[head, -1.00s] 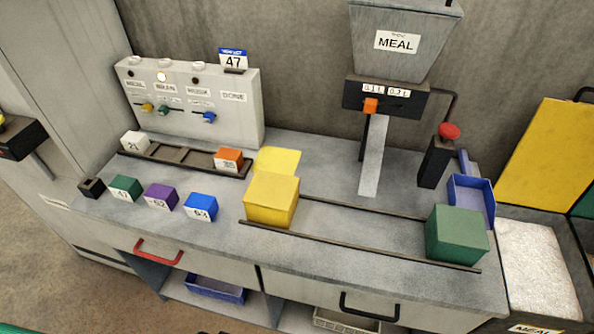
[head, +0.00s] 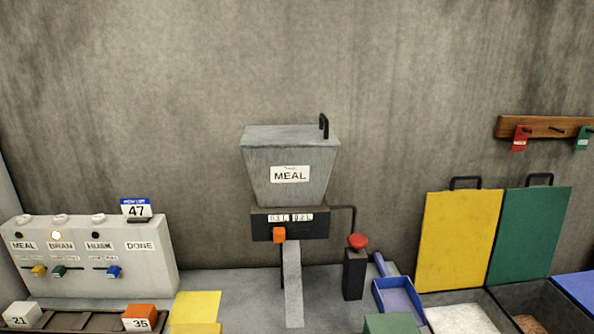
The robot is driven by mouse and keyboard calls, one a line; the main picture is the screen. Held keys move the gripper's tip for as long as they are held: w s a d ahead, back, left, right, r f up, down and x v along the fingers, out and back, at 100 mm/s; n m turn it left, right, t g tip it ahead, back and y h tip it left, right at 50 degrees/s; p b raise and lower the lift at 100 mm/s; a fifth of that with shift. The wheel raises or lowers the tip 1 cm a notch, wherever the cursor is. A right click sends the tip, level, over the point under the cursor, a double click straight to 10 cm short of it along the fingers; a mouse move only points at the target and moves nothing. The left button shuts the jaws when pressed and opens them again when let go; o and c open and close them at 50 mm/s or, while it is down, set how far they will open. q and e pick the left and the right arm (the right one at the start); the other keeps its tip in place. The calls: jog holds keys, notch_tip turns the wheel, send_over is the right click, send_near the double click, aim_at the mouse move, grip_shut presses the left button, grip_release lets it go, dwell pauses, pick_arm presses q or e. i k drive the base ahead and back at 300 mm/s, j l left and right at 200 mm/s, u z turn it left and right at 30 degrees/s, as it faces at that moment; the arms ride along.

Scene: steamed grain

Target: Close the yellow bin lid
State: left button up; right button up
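The yellow bin lid (head: 459,240) stands raised and open against the back wall at the right, with a dark handle (head: 466,183) on its top edge. Below it the yellow bin (head: 468,320) is open and shows a pale, grainy fill; its front is cut off by the bottom of the head view. Neither of my grippers shows in the head view.
A green lid (head: 530,235) stands raised beside the yellow one, over a darker bin. A blue scoop-like tray (head: 398,300), a red-topped post (head: 356,265) and the MEAL hopper (head: 290,165) stand to the left. Tags hang on a wooden rail (head: 545,127).

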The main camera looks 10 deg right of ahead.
aim_at(459, 226)
jog(key=z, duration=1.35)
jog(key=i+l, duration=0.2)
jog(key=l, duration=0.2)
jog(key=i+l+u, duration=0.1)
jog(key=l, duration=0.25)
jog(key=i+l, duration=0.2)
jog(key=l, duration=0.2)
